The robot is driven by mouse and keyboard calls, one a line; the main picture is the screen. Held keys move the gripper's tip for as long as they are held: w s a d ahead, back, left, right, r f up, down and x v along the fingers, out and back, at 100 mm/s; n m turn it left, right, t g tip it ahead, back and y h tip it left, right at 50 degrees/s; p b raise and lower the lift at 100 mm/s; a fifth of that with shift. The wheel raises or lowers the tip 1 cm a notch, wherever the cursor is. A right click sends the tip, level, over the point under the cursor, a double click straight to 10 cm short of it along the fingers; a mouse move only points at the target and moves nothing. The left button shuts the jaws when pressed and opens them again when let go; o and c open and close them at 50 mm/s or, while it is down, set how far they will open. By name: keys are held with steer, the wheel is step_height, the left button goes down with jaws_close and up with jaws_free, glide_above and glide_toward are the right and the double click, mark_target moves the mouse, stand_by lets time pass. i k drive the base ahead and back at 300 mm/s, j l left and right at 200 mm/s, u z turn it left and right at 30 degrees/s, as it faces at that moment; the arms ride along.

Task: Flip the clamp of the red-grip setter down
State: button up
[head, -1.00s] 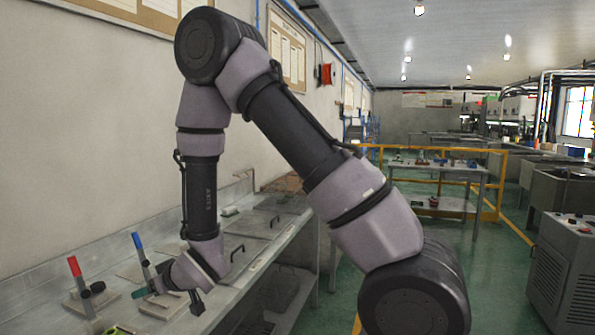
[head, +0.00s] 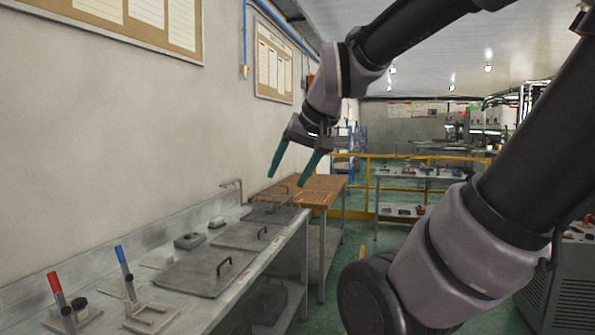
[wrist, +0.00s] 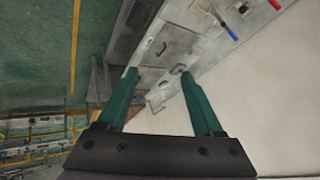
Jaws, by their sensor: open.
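The red-grip setter (head: 56,291) stands at the near left end of the bench in the head view, with its lever raised and leaning slightly left. The blue-grip setter (head: 124,268) stands to its right with its lever also raised. My gripper (head: 288,181) is open and empty, with green fingers pointing down, high up and well away to the right of both setters. In the wrist view my gripper (wrist: 160,73) also shows nothing between its fingers. There the red grip (wrist: 274,4) is at the top right edge, partly cut off, and the blue grip (wrist: 233,35) is below it.
The grey bench (head: 255,295) runs along the left wall and holds flat lids with handles (head: 195,270). A small dark box (head: 189,241) sits near the wall. A wooden table (head: 318,187) stands beyond the bench. The space above the bench is clear.

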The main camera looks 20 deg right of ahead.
mark_target(64, 310)
steer(key=i+u, duration=0.25)
steer(key=u, duration=0.2)
steer(key=i+u, duration=0.25)
steer(key=u, duration=0.2)
